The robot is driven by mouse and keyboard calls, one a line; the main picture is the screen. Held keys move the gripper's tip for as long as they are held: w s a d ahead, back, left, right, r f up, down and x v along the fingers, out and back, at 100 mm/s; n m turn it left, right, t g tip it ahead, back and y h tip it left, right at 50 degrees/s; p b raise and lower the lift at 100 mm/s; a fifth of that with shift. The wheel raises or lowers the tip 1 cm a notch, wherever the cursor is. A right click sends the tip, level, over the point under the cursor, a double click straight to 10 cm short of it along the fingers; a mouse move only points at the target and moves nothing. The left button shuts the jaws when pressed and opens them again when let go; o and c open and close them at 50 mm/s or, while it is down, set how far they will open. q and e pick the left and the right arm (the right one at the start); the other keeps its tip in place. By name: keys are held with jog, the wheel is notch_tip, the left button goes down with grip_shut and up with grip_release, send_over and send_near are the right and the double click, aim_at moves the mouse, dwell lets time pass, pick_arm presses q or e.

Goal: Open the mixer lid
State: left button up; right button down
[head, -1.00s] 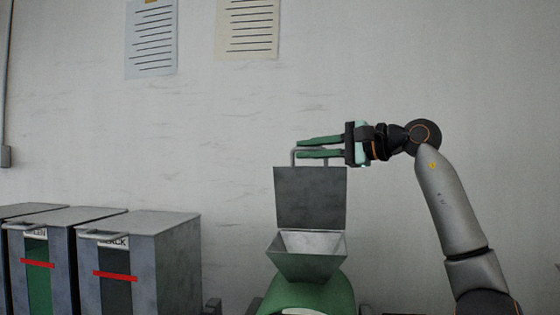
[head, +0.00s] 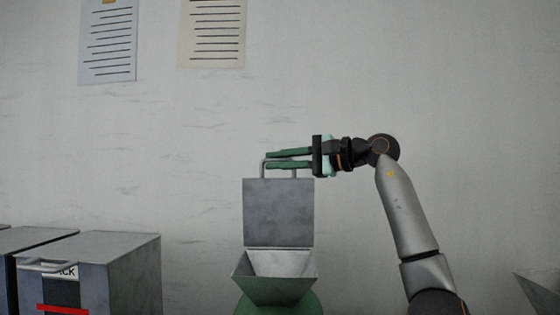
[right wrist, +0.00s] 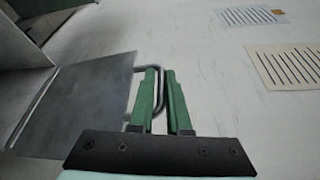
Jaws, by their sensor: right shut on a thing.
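The mixer lid (head: 278,212) is a flat grey metal plate standing upright at the back of the mixer's hopper (head: 275,275). The hopper's mouth is open, and its green body shows at the bottom edge. The lid's handle (head: 263,168) is a grey bent bar on its top edge. My right gripper (head: 268,160) comes from the right with its green fingers shut on the handle. In the right wrist view the lid (right wrist: 80,108) lies left of the fingers, and the handle (right wrist: 158,92) passes between them. My left gripper is not in view.
Grey bins with handles stand at the lower left, the nearest one (head: 130,265) with a dark front panel and red stripe. The wall behind holds two paper sheets (head: 108,42) (head: 212,32). The air between bins and mixer is clear.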

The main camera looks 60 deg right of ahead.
jog(key=c, duration=0.9)
grip_release()
jog(key=shift+w+a, duration=0.1)
jog(key=shift+w, duration=0.1)
jog(key=shift+s, duration=0.25)
jog(key=shift+s+d+r+b, duration=0.15)
jog(key=shift+s+b, duration=0.3)
jog(key=shift+s, duration=1.55)
jog(key=shift+s+r+b, duration=0.15)
jog(key=shift+s+b, duration=0.3)
jog(key=shift+s, duration=1.6)
jog(key=shift+s+d+r+b, duration=0.15)
jog(key=shift+s+b, duration=0.3)
jog(key=shift+s, duration=1.55)
jog(key=shift+a, duration=0.15)
